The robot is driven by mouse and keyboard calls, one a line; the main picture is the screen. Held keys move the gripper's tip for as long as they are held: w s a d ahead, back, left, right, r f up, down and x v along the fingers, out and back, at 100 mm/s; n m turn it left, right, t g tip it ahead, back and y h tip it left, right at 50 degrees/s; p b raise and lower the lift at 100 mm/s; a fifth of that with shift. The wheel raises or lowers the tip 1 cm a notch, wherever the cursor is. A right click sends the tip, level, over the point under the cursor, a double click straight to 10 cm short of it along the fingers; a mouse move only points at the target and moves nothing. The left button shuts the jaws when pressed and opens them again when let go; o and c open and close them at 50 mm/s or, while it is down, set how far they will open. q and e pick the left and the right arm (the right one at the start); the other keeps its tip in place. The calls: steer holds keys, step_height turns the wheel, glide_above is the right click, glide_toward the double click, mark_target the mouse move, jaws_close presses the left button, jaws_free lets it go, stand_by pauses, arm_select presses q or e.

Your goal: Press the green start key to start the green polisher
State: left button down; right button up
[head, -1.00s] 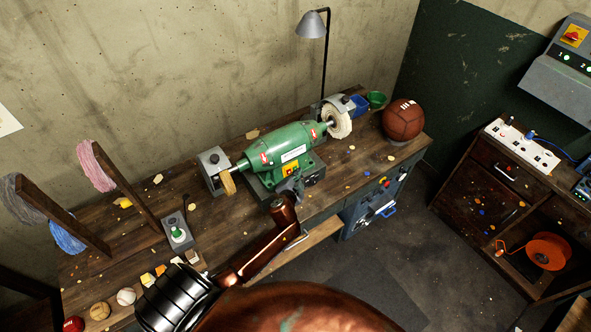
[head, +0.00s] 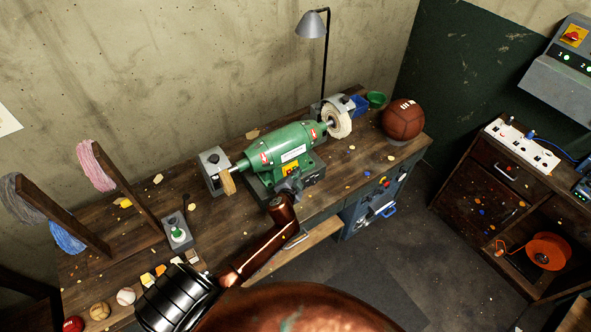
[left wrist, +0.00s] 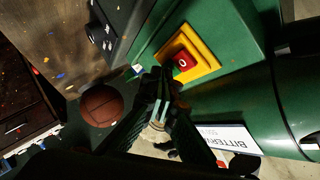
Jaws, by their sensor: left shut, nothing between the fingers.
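The green polisher (head: 288,146) stands on the bench with a buffing wheel at each end. Its front carries a yellow switch plate (head: 291,168), which fills the upper middle of the left wrist view (left wrist: 212,60). A red key marked O (left wrist: 184,62) sits on that plate. I cannot make out the green start key; my fingers cover the part of the plate beside the red key. My left gripper (head: 287,186) is shut and empty, just in front of the plate. Its fingertips (left wrist: 163,78) are close to the red key; contact cannot be told. My right gripper is out of view.
A grey box with a green button (head: 178,235) sits left on the bench. A brown ball (head: 403,119) stands at the right end, near a lamp (head: 312,24). Small balls (head: 100,311) lie at the front left. A wooden cabinet (head: 480,200) stands right, across open floor.

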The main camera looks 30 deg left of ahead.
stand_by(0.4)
arm_select(q)
steer(key=shift+s+d+r+p, duration=0.2)
steer(key=shift+s+d+p, duration=0.15)
steer(key=shift+d, duration=0.35)
steer(key=d, duration=0.1)
steer(key=s+d, duration=0.1)
steer(key=d, duration=0.1)
steer(key=d+r+p, duration=0.1)
steer(key=shift+s+d, duration=0.25)
steer(key=shift+s, duration=0.15)
stand_by(0.6)
